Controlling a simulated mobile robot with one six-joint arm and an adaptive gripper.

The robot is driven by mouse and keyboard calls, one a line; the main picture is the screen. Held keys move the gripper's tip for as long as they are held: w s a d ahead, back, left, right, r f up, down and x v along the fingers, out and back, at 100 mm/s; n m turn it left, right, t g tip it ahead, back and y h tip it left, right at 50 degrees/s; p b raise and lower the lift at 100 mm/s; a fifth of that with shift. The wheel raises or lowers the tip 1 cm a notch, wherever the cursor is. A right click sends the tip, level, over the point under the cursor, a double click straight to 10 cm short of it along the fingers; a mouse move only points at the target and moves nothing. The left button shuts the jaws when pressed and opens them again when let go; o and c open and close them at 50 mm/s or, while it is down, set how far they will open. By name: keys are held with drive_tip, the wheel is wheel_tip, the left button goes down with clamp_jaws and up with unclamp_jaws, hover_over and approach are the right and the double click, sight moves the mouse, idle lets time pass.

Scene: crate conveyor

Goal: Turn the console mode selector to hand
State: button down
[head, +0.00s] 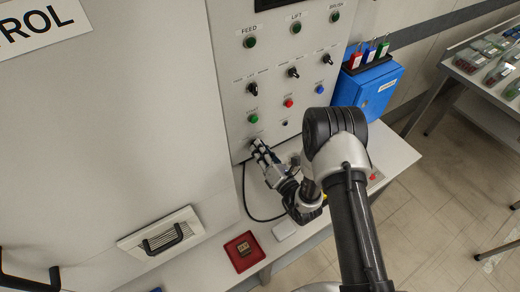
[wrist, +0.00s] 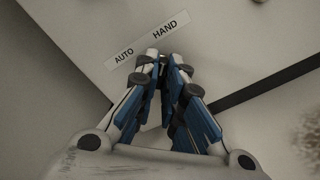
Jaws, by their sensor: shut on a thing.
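The grey console panel (head: 270,68) stands upright, with the fingers of my gripper (head: 257,147) at its lower left part. In the wrist view, my gripper (wrist: 163,60) is closed in front of the panel, just below a white label (wrist: 148,39) reading AUTO on the left and HAND on the right. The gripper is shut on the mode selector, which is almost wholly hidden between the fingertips. I cannot tell which word its pointer faces.
Above the gripper are a green button (head: 253,118), a red button (head: 288,103) and several black knobs and lamps. A blue box (head: 372,90) with tags stands right of the panel. A red tray (head: 244,250) lies on the bench below. A vent grille (head: 160,233) is at left.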

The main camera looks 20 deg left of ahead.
drive_tip(key=c, duration=1.7)
unclamp_jaws()
drive_tip(key=v, duration=1.2)
drive_tip(key=shift+s, duration=0.1)
